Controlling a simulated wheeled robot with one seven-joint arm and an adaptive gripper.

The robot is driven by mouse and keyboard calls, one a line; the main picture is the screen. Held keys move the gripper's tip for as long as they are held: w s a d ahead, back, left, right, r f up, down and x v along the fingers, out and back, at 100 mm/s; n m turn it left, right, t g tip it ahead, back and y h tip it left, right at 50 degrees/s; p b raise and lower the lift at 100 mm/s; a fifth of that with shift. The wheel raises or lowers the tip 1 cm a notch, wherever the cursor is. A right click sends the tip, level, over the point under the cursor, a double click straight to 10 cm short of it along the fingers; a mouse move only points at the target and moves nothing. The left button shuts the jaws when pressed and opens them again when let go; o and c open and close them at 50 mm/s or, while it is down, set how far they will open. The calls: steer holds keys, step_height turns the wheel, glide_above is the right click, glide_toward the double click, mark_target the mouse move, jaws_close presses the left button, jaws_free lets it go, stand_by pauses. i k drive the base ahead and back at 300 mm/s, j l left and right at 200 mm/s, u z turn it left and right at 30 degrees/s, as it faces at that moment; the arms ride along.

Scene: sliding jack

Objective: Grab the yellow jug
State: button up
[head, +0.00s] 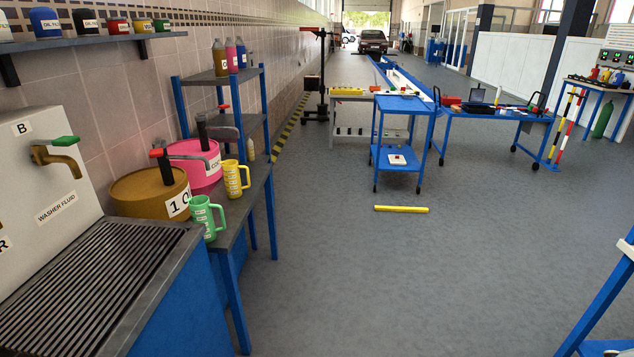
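The yellow jug (234,180) stands upright near the front edge of the grey bench top at the left. It has a handle and a pale label. A green jug (207,219) stands nearer to me, in front and to the left of it. A pink drum (197,165) with a pump stands close behind the yellow jug, to its left. My gripper is not in view.
A brown drum (151,192) and a washer fluid dispenser (45,170) with a grated counter (84,280) are at the left. A shelf post (265,110) rises beyond the jugs. A yellow bar (401,209) lies on the floor. The middle floor is otherwise clear.

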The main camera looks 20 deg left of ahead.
mark_target(231, 168)
steer(key=i+u, duration=0.1)
steer(key=u, duration=1.4)
steer(key=i+l+u, duration=0.1)
steer(key=i+l, duration=0.25)
steer(key=i+l+u, duration=0.1)
steer(key=i+l, duration=0.2)
steer(key=i+l+u, duration=0.1)
steer(key=i+l, duration=0.25)
steer(key=i+l+u, duration=0.1)
steer(key=i+l, duration=0.2)
steer(key=l, duration=0.15)
steer(key=i+l+u, duration=0.1)
steer(key=i+l, duration=0.2)
steer(key=l, duration=0.15)
steer(key=i+l+u, duration=0.1)
steer(key=i+l, duration=0.15)
steer(key=l, duration=0.2)
steer(key=i+l+u, duration=0.1)
steer(key=i+l, duration=0.15)
steer(key=l, duration=0.2)
steer(key=i+l+u, duration=0.1)
steer(key=i+l, duration=0.15)
steer(key=l, duration=0.25)
